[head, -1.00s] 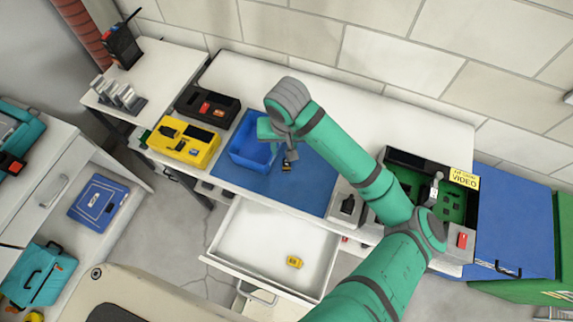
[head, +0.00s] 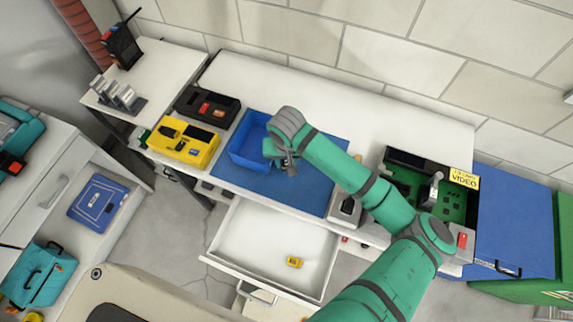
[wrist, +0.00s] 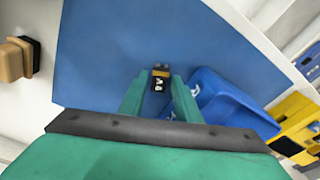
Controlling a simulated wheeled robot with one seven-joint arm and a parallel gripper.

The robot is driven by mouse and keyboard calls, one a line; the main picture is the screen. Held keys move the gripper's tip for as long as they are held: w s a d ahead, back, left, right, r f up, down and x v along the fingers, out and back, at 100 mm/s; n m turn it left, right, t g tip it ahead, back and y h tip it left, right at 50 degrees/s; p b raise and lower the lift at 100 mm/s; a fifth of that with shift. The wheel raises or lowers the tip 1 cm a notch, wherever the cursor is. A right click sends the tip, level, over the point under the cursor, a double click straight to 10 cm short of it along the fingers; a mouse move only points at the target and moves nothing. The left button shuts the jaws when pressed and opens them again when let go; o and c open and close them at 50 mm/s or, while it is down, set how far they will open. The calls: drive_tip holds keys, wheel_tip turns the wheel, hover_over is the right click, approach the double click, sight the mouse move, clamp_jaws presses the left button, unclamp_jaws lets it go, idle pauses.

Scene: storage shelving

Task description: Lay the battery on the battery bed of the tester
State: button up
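The battery (wrist: 160,79) is a small dark block with a yellow-orange band and pale lettering. In the wrist view it shows between the tips of my gripper (wrist: 161,84), over the blue mat. The two green fingers are apart, one on each side of it, and a narrow gap seems to show; I see no clear grip. In the head view my gripper (head: 283,163) is low over the mat, just right of the blue bin, and hides the battery. I cannot tell for sure which device is the tester; a yellow case (head: 184,142) and a black case (head: 207,104) stand left of the bin.
The blue bin (head: 246,144) stands close to my gripper. The blue mat (head: 305,190) is clear to the right. A small grey and black device (head: 345,208) sits at the mat's right edge. An open drawer (head: 262,252) below holds a small yellow item (head: 295,262).

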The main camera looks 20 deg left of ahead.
drive_tip(key=shift+f, duration=0.3)
drive_tip(key=shift+c, duration=0.6)
clamp_jaws()
drive_tip(key=shift+r, duration=0.2)
